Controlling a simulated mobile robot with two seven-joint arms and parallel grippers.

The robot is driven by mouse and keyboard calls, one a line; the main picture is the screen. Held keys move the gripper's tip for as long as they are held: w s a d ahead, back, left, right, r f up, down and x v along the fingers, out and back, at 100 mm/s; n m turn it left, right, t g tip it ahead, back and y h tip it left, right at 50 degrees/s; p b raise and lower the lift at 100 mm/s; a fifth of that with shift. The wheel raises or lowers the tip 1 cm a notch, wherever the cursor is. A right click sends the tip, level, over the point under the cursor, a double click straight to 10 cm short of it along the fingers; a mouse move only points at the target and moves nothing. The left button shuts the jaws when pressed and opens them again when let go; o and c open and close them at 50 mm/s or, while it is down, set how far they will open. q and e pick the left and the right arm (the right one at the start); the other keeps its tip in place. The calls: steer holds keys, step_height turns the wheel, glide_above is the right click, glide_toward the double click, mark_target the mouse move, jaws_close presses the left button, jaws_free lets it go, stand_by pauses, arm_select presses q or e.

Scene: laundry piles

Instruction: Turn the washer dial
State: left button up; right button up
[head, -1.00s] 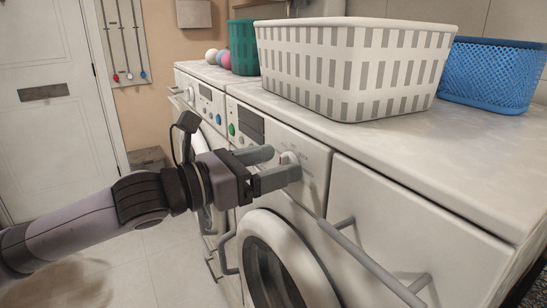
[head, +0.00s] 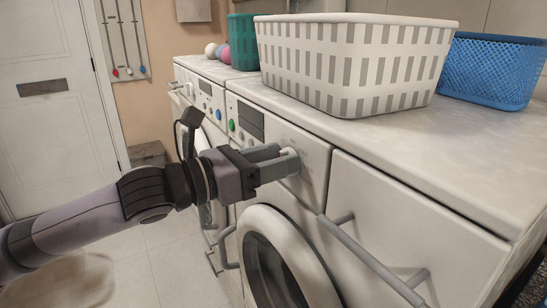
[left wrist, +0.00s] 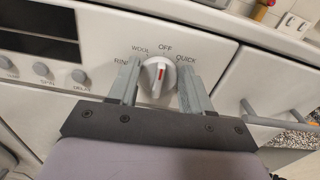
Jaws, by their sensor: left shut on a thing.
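The washer dial (left wrist: 157,74) is a round white knob with a red mark on its grip, and labels such as OFF, WOOL and QUICK stand around it. It sits on the front panel of the washer (head: 262,215), whose round door is below. My left gripper (head: 290,160) reaches the dial from the left in the head view. In the left wrist view its two fingers (left wrist: 157,88) stand on either side of the dial, shut on it. The red mark is nearly upright, leaning slightly. In the head view the fingers partly hide the dial. My right gripper is not in view.
A white laundry basket (head: 350,70) and a blue basket (head: 492,75) stand on the countertop (head: 440,140). A bar handle (head: 370,262) sticks out from the cabinet front right of the washer. Open floor (head: 165,270) lies at left.

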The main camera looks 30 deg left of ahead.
arm_select(q)
steer(key=n+p, duration=0.3)
steer(key=n, duration=0.3)
steer(key=f+n+p, duration=0.1)
steer(key=n+p, duration=0.2)
steer(key=n, duration=0.4)
steer(key=a+n+p, duration=0.1)
steer(key=n+p, duration=0.2)
steer(key=n, duration=0.4)
steer(key=shift+w+f, duration=0.15)
steer(key=shift+w, duration=0.1)
steer(key=shift+d+f+n+p, duration=0.1)
steer(key=shift+f+n+p, duration=0.1)
steer(key=shift+n+p, duration=1.1)
steer(key=shift+f+n, duration=0.1)
steer(key=shift+n, duration=0.5)
steer(key=o, duration=1)
steer(key=shift+o, duration=0.2)
steer(key=shift+s, duration=0.15)
